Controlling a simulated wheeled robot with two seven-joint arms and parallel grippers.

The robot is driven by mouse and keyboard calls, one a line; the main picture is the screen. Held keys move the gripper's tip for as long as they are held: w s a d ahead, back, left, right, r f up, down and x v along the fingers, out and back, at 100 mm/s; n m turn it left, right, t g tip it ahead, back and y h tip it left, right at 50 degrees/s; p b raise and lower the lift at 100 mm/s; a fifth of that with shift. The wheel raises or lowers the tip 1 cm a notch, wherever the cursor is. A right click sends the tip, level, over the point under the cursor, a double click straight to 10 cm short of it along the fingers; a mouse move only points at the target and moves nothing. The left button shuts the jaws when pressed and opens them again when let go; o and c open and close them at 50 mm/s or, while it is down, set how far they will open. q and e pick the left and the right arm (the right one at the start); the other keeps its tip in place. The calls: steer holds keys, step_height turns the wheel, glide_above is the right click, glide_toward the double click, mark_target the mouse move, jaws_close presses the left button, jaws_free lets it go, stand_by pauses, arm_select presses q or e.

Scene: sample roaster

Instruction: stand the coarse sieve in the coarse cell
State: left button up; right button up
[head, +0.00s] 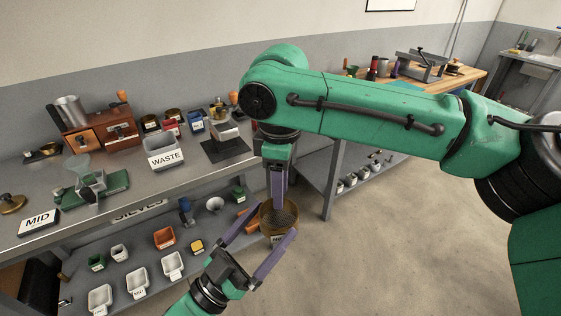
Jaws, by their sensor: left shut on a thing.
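A round brass sieve (270,226) with a mesh floor and a pale label hangs in front of the bench; I cannot read the label clearly. My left gripper (277,220) comes from below, its purple fingers on either side of the sieve, shut on it. My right gripper (279,197) points down at the sieve's far side. Its fingers are seen nearly edge-on, so I cannot tell whether they are open or touch the rim. I cannot make out the coarse cell; a lettered plate (137,212) sits on the bench's front edge.
The grey bench (120,190) carries a WASTE bin (164,153), a MID sign (38,222) and a wooden machine (100,135). Its lower shelf (130,256) holds several white trays and small coloured bins. My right arm covers much of the middle. Open floor lies right of the bench.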

mark_target(279, 219)
steer(key=shift+f, duration=1.6)
arm_select(q)
steer(key=shift+r, duration=0.15)
arm_select(e)
jaws_close()
arm_select(q)
steer(key=shift+r, duration=0.1)
arm_select(e)
steer(key=shift+s+f, duration=0.1)
steer(key=shift+s, duration=0.05)
arm_select(q)
steer(key=o, duration=1.1)
